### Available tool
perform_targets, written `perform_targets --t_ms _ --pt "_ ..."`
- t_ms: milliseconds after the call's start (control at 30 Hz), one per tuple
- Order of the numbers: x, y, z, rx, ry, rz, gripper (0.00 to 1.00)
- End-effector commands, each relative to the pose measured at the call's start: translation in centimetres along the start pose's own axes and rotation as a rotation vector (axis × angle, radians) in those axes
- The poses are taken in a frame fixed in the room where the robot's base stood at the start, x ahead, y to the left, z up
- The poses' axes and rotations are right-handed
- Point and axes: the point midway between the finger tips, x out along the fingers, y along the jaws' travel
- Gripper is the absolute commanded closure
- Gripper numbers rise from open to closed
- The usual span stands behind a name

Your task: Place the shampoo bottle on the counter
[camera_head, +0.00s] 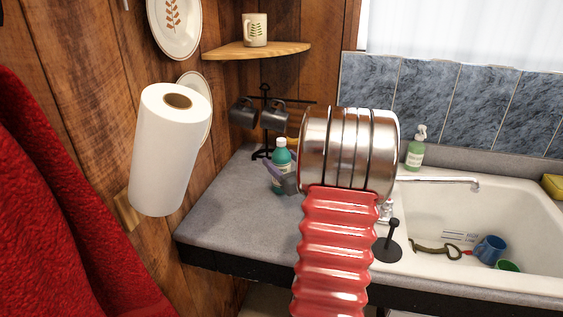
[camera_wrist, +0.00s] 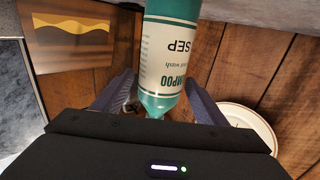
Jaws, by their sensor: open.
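The shampoo bottle (camera_head: 281,158) is teal with a pale label and appears upright on the grey counter (camera_head: 225,215), left of the sink. My gripper (camera_head: 285,180) is low beside it, mostly hidden behind my arm, with a purple-grey finger crossing the bottle. In the wrist view, which is upside down, the bottle (camera_wrist: 168,45) stands between the two spread fingers of my gripper (camera_wrist: 158,80). Gaps show on both sides, so the jaws look open around it, not closed on it. The bottle's base is cut off at the top edge there.
A black mug rack (camera_head: 266,130) with dark mugs stands behind the bottle. A paper towel roll (camera_head: 172,150) is at left. The sink (camera_head: 480,225) holds a blue mug (camera_head: 489,249). A green soap bottle (camera_head: 416,150) stands behind it. The front left counter is clear.

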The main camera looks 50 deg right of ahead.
Motion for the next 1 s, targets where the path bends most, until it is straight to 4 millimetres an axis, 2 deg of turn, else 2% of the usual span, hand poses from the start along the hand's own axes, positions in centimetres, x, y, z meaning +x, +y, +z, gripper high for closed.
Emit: perform_targets --t_ms 233,367,800,1000 --pt "-0.1 0.0 -0.2 -0.001 0.000 0.001 0.34" --pt "-1.2 0.1 -0.2 0.000 0.000 0.002 0.34" --pt "-8.4 0.2 -0.2 0.000 0.000 0.004 0.34" --pt "-11.1 0.1 -0.2 0.000 0.000 0.003 0.34"
